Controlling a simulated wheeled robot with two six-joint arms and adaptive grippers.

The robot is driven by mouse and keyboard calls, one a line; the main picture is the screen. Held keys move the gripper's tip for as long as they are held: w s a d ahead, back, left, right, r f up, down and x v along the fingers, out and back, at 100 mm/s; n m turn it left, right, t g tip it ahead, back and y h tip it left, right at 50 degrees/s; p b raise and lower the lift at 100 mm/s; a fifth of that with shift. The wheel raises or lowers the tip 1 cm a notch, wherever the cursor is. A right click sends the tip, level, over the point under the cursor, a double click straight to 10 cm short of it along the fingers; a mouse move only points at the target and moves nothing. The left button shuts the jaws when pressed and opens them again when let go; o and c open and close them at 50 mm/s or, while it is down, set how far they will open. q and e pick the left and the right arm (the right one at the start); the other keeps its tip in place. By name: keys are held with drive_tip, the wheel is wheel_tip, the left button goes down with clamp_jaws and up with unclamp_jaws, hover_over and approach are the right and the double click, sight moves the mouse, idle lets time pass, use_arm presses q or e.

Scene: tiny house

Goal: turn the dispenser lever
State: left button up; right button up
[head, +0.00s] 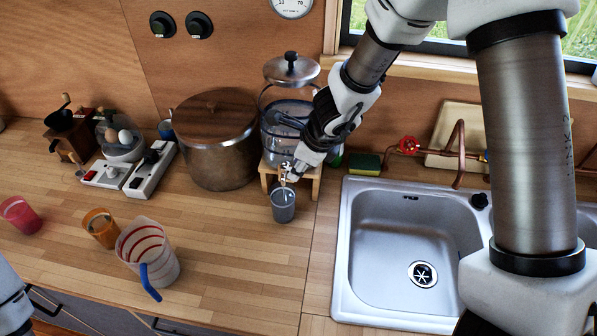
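The dispenser (271,122) is a clear glass jar with a metal lid. It stands on a small wooden stand (312,174) at the back of the counter. My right gripper (291,174) reaches down from the upper right and is at the front of the dispenser, by its tap. The gripper covers the tap and lever, so I cannot tell how the lever is turned or whether the fingers touch it. A small grey cup (284,207) stands upright below the gripper, in front of the stand. Only a piece of my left arm shows at the lower left edge.
A large metal pot (215,155) with a wooden lid stands left of the dispenser. A sink (405,235) is at the right, with a sponge (366,163) behind it. A measuring jug (150,250), an orange cup (101,228) and a red cup (20,215) stand front left. The middle counter is clear.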

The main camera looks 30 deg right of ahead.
drive_tip(key=shift+s, duration=0.1)
drive_tip(key=shift+c, duration=0.7)
clamp_jaws()
